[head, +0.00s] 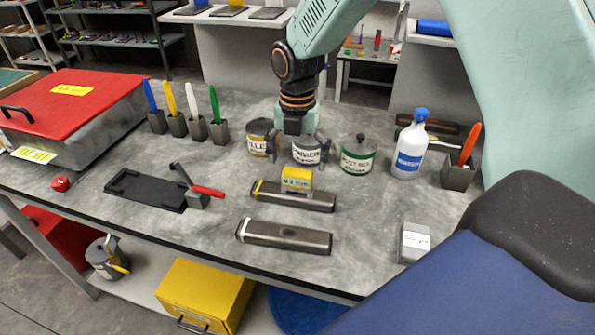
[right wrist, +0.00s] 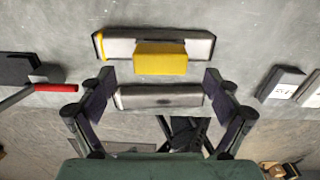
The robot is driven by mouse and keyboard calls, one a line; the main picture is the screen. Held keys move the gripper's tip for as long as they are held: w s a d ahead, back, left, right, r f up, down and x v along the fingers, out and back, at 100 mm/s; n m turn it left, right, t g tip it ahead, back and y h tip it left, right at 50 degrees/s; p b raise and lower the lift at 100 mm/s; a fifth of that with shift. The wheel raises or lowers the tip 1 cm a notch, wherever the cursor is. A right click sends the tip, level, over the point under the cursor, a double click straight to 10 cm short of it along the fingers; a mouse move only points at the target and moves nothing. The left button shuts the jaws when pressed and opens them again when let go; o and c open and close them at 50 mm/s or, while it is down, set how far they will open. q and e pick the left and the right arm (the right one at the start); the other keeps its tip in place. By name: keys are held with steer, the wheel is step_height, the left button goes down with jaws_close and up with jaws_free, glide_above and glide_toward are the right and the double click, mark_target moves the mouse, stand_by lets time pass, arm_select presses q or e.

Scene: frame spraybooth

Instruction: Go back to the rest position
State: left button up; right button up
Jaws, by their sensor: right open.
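My right gripper (head: 298,152) hangs fingers down from the right arm in the head view, in front of the white-labelled can (head: 306,150). It is open and holds nothing. In the right wrist view my right gripper (right wrist: 159,92) shows its fingers spread wide, with a plain dark metal bar (right wrist: 160,97) seen between them, apart from them. My left gripper is not in view.
A bar with a yellow block (head: 297,179) and a plain bar (head: 285,237) lie on the grey table (head: 90,210). Cans, a blue-capped bottle (head: 410,145), several upright coloured-handled tools and a red-lidded box (head: 75,100) stand around.

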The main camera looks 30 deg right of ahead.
mark_target(298, 172)
step_height(298, 172, up, 8)
steer(key=shift+f, duration=0.25)
steer(key=shift+f, duration=0.15)
step_height(298, 172, down, 12)
steer(key=shift+r, duration=0.35)
stand_by(0.4)
steer(key=shift+f, duration=0.1)
